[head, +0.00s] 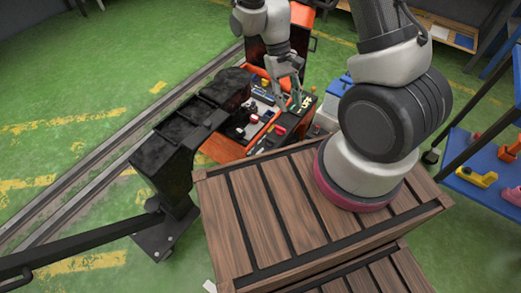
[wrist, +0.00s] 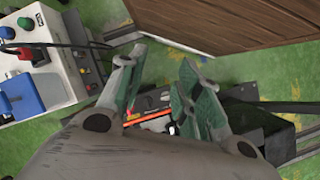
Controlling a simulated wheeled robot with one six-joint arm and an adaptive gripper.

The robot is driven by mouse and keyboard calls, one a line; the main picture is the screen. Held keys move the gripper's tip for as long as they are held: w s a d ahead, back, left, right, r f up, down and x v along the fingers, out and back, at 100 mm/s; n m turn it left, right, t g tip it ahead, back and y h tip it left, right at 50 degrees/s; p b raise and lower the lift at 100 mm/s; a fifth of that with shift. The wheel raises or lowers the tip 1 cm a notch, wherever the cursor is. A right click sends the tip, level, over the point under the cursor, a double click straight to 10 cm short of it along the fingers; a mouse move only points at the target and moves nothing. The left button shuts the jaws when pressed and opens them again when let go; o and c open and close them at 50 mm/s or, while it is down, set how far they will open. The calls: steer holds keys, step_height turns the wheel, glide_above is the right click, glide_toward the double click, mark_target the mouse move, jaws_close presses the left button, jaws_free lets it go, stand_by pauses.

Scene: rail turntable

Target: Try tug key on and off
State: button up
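The tug's orange-framed console (head: 262,122) shows in the head view, with dark panels, small controls and a red button (head: 281,130). A dark panel with light lettering (head: 306,101), perhaps "OFF", is at its right. My gripper (head: 294,98) is over the console's right part. In the wrist view my gripper (wrist: 161,62) has its two green-padded fingers apart, with nothing held between them. Part of the orange console (wrist: 150,117) shows between the finger bases. I cannot make out the key; it is too small or hidden by my gripper.
A slatted wooden crate (head: 255,215) fills the front. A black machine arm (head: 185,135) stands left of the console, beside rails (head: 85,165). A white control box (wrist: 40,65) with coloured knobs is at left in the wrist view. A blue shelf (head: 485,185) is at right.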

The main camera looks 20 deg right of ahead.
step_height(320, 180, down, 26)
steer(key=a+m+t, duration=0.1)
steer(key=a+m, duration=0.2)
steer(key=m, duration=0.3)
steer(key=w+a+m+t, duration=0.1)
steer(key=w, duration=0.1)
steer(key=w+a+f+m+t+y, duration=0.1)
steer(key=w, duration=0.2)
steer(key=w+a+m+t, duration=0.1)
steer(key=w+m, duration=0.1)
steer(key=w, duration=0.1)
steer(key=shift+f, duration=0.25)
steer(key=shift+w+m+t, duration=0.25)
steer(key=shift+m+t, duration=0.05)
steer(key=shift+m, duration=0.1)
steer(key=shift+f, duration=0.25)
step_height(320, 180, down, 7)
steer(key=shift+f, duration=0.15)
steer(key=shift+c, duration=0.4)
jaws_close()
